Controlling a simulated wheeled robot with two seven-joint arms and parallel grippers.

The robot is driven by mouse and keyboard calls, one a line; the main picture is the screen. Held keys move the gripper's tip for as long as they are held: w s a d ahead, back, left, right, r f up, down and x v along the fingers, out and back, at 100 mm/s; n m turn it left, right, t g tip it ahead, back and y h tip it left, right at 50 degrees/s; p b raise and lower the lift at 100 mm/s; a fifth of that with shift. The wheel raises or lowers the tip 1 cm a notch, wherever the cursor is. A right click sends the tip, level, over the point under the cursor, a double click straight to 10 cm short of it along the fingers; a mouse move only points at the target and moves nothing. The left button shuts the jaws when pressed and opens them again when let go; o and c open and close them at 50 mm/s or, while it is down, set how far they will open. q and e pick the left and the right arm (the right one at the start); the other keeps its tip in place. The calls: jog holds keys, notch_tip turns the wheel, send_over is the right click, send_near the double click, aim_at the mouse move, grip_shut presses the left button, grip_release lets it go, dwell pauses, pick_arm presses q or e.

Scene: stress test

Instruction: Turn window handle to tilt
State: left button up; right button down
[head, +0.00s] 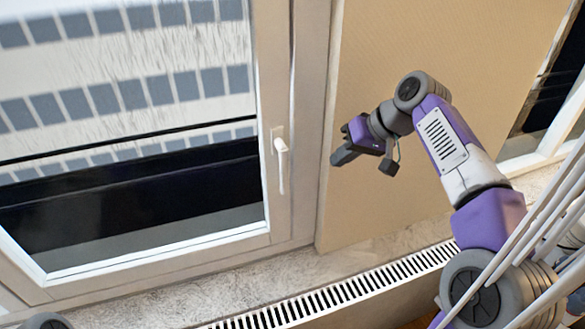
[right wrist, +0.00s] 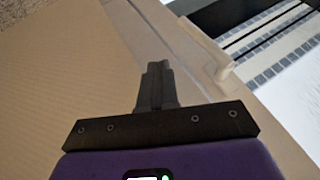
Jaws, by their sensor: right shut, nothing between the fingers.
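The white window handle (head: 282,163) sits on the right side of the window's sash frame and hangs straight down. In the right wrist view the handle (right wrist: 207,50) shows above and right of the fingers. My right gripper (head: 341,157) is to the right of the handle, in front of the beige wall panel, apart from the handle. Its fingers (right wrist: 157,78) are shut together with nothing between them. My left gripper is not in view.
The window sash (head: 150,262) looks closed. The beige wall panel (head: 400,200) stands right of the window frame. Below lies a stone sill (head: 190,291) with a slotted white grille (head: 330,292). White bars (head: 560,225) cross the lower right. The space between gripper and handle looks clear.

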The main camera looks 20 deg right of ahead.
aim_at(282, 169)
jog(key=w+a+f, duration=0.5)
jog(key=a+f, duration=0.2)
jog(key=f, duration=0.1)
jog(key=shift+w+a, duration=0.15)
jog(key=shift+a, duration=0.15)
dwell(0.6)
